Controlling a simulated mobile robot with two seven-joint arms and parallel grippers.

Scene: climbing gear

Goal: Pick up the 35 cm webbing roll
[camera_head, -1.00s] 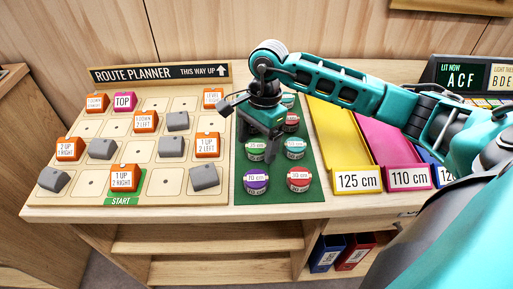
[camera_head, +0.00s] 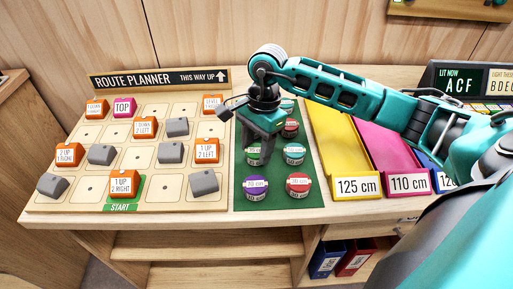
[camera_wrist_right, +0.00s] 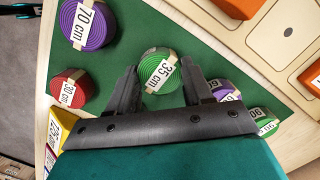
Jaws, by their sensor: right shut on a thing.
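The green 35 cm webbing roll (camera_wrist_right: 160,72) lies on the green mat (camera_wrist_right: 133,20), its label facing up in the right wrist view. In the head view the same roll (camera_head: 253,159) is partly covered by my right gripper (camera_head: 259,150). My right gripper (camera_wrist_right: 158,88) has one finger on each side of the roll and is shut on it. The roll appears still at mat level; I cannot tell whether it is lifted. My left gripper is in neither view.
On the mat close by are a purple 70 cm roll (camera_wrist_right: 88,24), a red 30 cm roll (camera_wrist_right: 69,88) and a teal roll (camera_head: 294,154). The route planner board (camera_head: 75,205) with blocks is to the left. Yellow (camera_head: 338,150) and pink (camera_head: 385,150) trays are to the right.

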